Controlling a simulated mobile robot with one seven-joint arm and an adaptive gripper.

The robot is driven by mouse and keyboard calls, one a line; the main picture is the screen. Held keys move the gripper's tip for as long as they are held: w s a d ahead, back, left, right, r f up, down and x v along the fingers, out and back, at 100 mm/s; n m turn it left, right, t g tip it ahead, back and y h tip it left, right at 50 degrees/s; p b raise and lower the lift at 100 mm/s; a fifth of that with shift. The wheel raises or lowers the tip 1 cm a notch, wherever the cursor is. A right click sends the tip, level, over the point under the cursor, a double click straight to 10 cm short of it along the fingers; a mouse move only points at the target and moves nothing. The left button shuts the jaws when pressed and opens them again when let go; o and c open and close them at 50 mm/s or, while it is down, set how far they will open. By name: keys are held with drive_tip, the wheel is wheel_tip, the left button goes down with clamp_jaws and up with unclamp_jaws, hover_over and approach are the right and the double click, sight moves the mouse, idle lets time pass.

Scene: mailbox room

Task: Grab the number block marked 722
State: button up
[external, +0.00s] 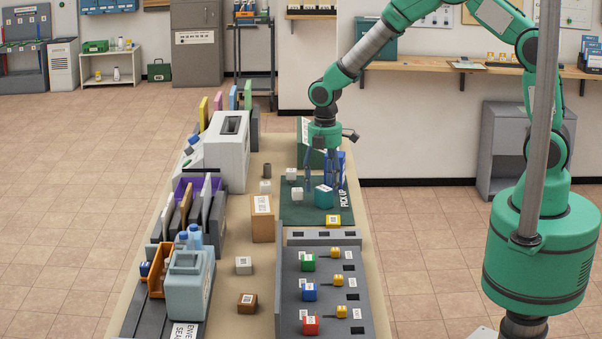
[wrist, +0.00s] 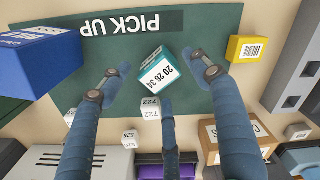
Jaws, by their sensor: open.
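The white number block marked 722 (wrist: 150,107) shows its number on two faces in the wrist view, just left of my middle finger, which stands close to it. It appears to be the small white block (external: 296,193) on the dark green mat in the external view. My gripper (external: 325,186) points down over the mat, its fingers spread and holding nothing. In the wrist view the gripper (wrist: 158,76) has a teal block marked 20 26 34 (wrist: 158,68) in view between its outer fingers. The 722 block lies beside this teal block.
Another white block marked 526 (wrist: 129,138) lies nearby, and a further white block (wrist: 69,117) is left of my left finger. A yellow block (wrist: 247,49) and a blue box (wrist: 40,62) flank the area. A brown box (external: 263,218) stands left of the mat.

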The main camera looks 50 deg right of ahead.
drive_tip(key=shift+f, duration=1.4)
drive_tip(key=c, duration=1.4)
drive_tip(key=shift+r, duration=0.2)
drive_tip(key=shift+r, duration=0.55)
wheel_tip(320, 180, up, 2)
drive_tip(key=shift+r+p, duration=0.15)
drive_tip(key=shift+p, duration=0.15)
drive_tip(key=s+d, duration=0.2)
drive_tip(key=s, duration=0.3)
drive_tip(key=s+d+r+p, duration=0.1)
drive_tip(key=s, duration=0.4)
drive_tip(key=s+d, duration=0.2)
drive_tip(key=s, duration=0.3)
drive_tip(key=shift+d+r+p, duration=0.15)
drive_tip(key=shift+d+p, duration=0.15)
drive_tip(key=shift+p, duration=0.05)
